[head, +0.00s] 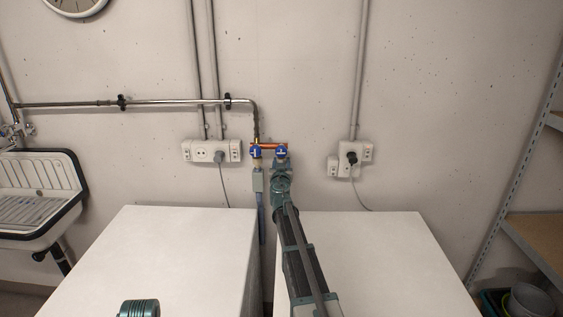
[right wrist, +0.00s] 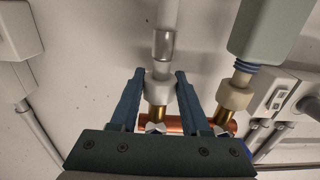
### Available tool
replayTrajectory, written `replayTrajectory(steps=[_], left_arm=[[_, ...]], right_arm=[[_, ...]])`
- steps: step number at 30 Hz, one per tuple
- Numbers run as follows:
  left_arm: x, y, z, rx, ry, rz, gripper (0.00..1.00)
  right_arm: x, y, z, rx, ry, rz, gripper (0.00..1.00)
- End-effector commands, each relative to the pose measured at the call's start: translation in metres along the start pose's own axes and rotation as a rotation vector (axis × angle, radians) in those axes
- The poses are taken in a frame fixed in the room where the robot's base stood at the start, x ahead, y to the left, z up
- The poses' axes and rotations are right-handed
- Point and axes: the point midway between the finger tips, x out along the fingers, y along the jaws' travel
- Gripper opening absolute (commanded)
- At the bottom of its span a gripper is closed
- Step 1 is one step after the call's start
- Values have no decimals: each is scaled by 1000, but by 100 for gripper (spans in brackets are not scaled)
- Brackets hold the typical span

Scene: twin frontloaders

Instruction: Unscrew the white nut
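A white nut (right wrist: 158,88) sits on a brass fitting below the copper pipe (right wrist: 165,123), with a pale hose (right wrist: 167,20) attached. My right gripper (right wrist: 160,78) has its two dark blue fingers on either side of this nut, apparently touching it. In the head view my right gripper (head: 281,166) is just under the right blue valve (head: 281,152) and hides the nut. A second, beige-white nut (right wrist: 235,95) is on the neighbouring fitting, joined to a grey-green box (right wrist: 270,35).
Two white machine tops (head: 150,255) (head: 375,260) stand below, with a narrow gap between them. The grey-green box (head: 258,181) hangs close to my right gripper. Wall sockets (head: 200,151) (head: 350,158) flank the valves. A sink (head: 38,195) is at left, shelving (head: 535,235) at right.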

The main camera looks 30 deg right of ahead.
Motion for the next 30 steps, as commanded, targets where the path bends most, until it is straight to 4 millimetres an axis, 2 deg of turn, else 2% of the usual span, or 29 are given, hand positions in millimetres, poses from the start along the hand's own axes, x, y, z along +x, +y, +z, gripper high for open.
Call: replayTrajectory(steps=[1,5,11,24,30], left_arm=[[0,0,0,0,0,0,95],[0,0,0,0,0,0,95],[0,0,0,0,0,0,95],[2,0,0,0,0,0,95],[2,0,0,0,0,0,95]], right_arm=[[0,0,0,0,0,0,22],[0,0,0,0,0,0,0],[1,-2,0,0,0,63,0],[3,-2,1,0,0,457,0],[0,1,1,0,0,506,0]])
